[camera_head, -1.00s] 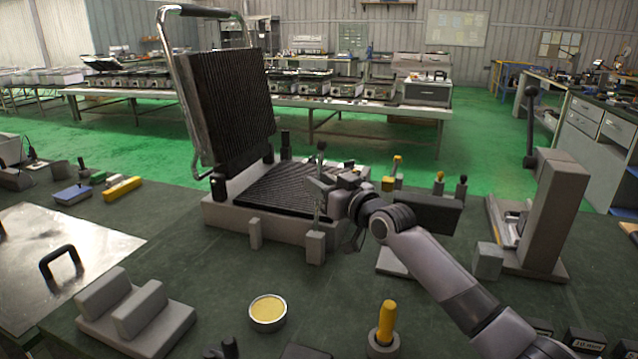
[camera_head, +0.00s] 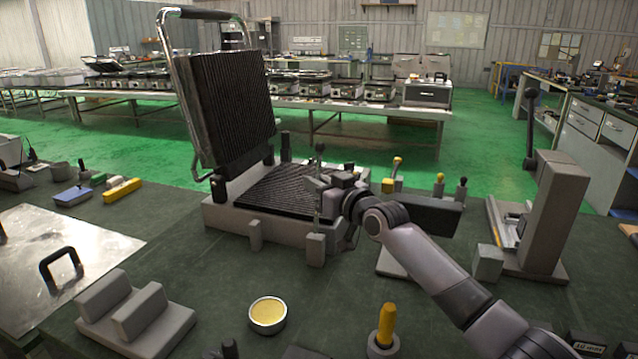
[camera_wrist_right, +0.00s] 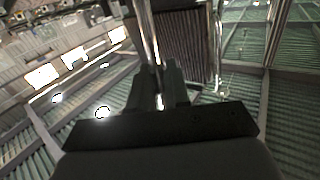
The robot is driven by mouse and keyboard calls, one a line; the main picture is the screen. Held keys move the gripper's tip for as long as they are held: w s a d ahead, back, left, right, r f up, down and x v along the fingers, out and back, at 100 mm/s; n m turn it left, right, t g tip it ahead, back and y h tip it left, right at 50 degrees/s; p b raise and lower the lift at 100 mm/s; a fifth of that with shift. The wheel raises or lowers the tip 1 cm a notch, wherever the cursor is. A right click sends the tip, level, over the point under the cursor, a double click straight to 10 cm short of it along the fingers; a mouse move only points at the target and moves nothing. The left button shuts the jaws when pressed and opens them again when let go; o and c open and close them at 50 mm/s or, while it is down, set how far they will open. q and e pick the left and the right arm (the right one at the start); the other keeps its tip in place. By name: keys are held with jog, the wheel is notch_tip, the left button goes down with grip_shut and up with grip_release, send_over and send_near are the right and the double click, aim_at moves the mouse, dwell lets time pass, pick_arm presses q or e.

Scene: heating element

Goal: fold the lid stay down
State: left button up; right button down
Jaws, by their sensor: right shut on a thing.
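The contact grill's ribbed lid (camera_head: 228,105) stands raised, with its chrome handle frame (camera_head: 178,75) on the left. Its ribbed lower plate (camera_head: 280,190) lies flat on the grey base (camera_head: 225,215). The lid stay (camera_head: 319,165), a thin upright rod with a dark knob, stands at the plate's right front. My right gripper (camera_head: 322,187) reaches in from the right and is shut at the stay. In the right wrist view, a shiny rod (camera_wrist_right: 148,35) runs up from between the gripper's fingers (camera_wrist_right: 159,88). The fingers partly hide the stay's lower part. My left gripper is out of view.
Small grey blocks (camera_head: 315,250) stand before the base. A grey upright stand (camera_head: 552,210) is at the right, beside a dark bar (camera_head: 425,213). A yellow-filled dish (camera_head: 267,314) and a yellow-handled tool (camera_head: 386,325) are in front. Green bench top (camera_head: 225,280) is clear between them.

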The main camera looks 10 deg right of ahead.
jog(key=shift+w+a+r+g+p, duration=0.3)
jog(key=shift+a+p, duration=0.1)
jog(key=shift+p, duration=0.3)
jog(key=w+a+f+n+g+h+p, duration=0.2)
jog(key=w+a+n+g+h, duration=0.1)
jog(key=a+g, duration=0.1)
jog(key=shift+w+a+f+p, duration=0.15)
jog(key=shift+a+f+p, duration=0.15)
jog(key=shift+a, duration=0.2)
jog(key=c, duration=1.3)
grip_release()
jog(key=shift+o, duration=0.2)
jog(key=shift+r, duration=0.1)
